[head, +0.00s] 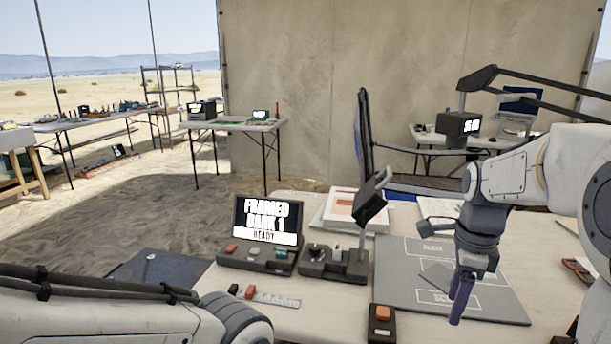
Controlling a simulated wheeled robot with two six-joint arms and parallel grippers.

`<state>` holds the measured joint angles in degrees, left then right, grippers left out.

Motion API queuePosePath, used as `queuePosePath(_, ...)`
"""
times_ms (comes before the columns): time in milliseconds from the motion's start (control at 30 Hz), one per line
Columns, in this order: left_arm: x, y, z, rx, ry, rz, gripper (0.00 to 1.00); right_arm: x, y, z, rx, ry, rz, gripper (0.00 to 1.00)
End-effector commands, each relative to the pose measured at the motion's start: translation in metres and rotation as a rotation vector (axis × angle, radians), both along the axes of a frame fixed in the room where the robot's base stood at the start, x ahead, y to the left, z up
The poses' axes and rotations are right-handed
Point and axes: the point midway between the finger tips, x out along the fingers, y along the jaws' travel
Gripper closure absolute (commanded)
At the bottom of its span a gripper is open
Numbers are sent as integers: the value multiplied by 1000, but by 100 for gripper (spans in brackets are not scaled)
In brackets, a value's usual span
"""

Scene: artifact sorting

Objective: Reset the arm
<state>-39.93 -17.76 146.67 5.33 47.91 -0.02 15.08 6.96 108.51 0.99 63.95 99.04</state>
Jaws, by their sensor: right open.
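My right arm comes in from the right. Its gripper (461,291) points down over the grey sorting mat (400,285) on the near table, with dark purple fingers. The jaws are open, seen nearly edge-on, and nothing shows between them.
On the near table stand a console (268,220) with a lit screen, a device with a tilted head (370,205), a small box with an orange button (382,323), a scale strip (272,299) and papers (340,208). A chair (364,130) stands behind. Other tables stand farther back.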

Motion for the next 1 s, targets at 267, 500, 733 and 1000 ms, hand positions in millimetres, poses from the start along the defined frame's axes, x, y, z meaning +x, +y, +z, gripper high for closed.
queuePosePath(267,0,0,0,0,0,0,100,-31,97,-10,5,-23,701,36)
queuePosePath(500,0,0,0,0,0,0,100,-109,188,-31,10,-66,1651,36)
queuePosePath(733,0,0,0,0,0,0,100,-171,220,-49,10,-105,2286,36)
queuePosePath(1000,0,0,32,0,0,0,100,-205,227,-28,7,-130,2640,36)
